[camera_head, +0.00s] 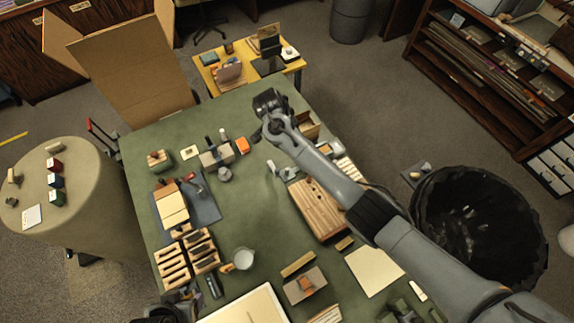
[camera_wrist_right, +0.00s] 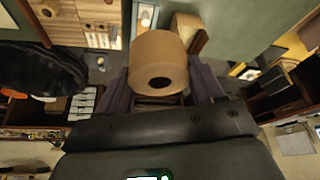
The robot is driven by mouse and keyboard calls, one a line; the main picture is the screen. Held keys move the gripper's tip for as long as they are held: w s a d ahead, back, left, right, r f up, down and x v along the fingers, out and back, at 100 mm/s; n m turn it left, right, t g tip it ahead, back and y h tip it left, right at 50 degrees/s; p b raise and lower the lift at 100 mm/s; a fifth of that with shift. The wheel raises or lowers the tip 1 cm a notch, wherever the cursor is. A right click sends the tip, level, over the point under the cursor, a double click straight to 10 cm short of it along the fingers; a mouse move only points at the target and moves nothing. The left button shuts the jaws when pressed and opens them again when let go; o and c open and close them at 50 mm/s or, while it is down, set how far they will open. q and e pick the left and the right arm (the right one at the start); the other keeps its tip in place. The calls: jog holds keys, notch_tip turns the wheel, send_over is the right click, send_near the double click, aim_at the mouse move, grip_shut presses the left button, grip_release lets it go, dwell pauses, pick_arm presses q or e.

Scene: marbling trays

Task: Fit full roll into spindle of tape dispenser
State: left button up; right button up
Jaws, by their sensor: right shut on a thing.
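A brown tape roll (camera_wrist_right: 158,62) with a dark round core hole is held between the two fingers of my right gripper (camera_wrist_right: 160,90) in the right wrist view. The fingers press on it from both sides. In the head view my right arm reaches in from the lower right, with its dark wrist end (camera_head: 268,104) over the far end of the green table. The roll and fingertips are hidden there. I cannot pick out the tape dispenser or its spindle with certainty. My left gripper cannot be made out; a dark shape cut off at the lower left edge is unclear.
The green table (camera_head: 255,195) holds a blue mat (camera_head: 205,207), wooden racks (camera_head: 173,268), a white cup (camera_head: 243,259), an orange block (camera_head: 242,146) and a slatted wooden board (camera_head: 320,212). A black bin (camera_head: 480,210) stands right. A yellow table (camera_head: 287,68) stands beyond.

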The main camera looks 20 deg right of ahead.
jog(key=shift+f+b, duration=0.3)
jog(key=shift+f, duration=0.25)
jog(key=shift+f+b, duration=0.35)
jog(key=shift+f, duration=0.35)
jog(key=shift+f+b, duration=0.5)
jog(key=shift+f, duration=0.35)
jog(key=shift+f+b, duration=0.45)
jog(key=shift+f, duration=0.4)
jog(key=shift+f+b, duration=0.6)
jog(key=shift+f, duration=0.3)
jog(key=shift+f+b, duration=0.65)
jog(key=shift+f, duration=0.35)
jog(key=shift+f+b, duration=0.5)
jog(key=shift+f, duration=0.25)
jog(key=shift+f+b, duration=0.55)
jog(key=shift+f, duration=0.25)
jog(key=shift+f+b, duration=0.7)
jog(key=shift+f, duration=0.25)
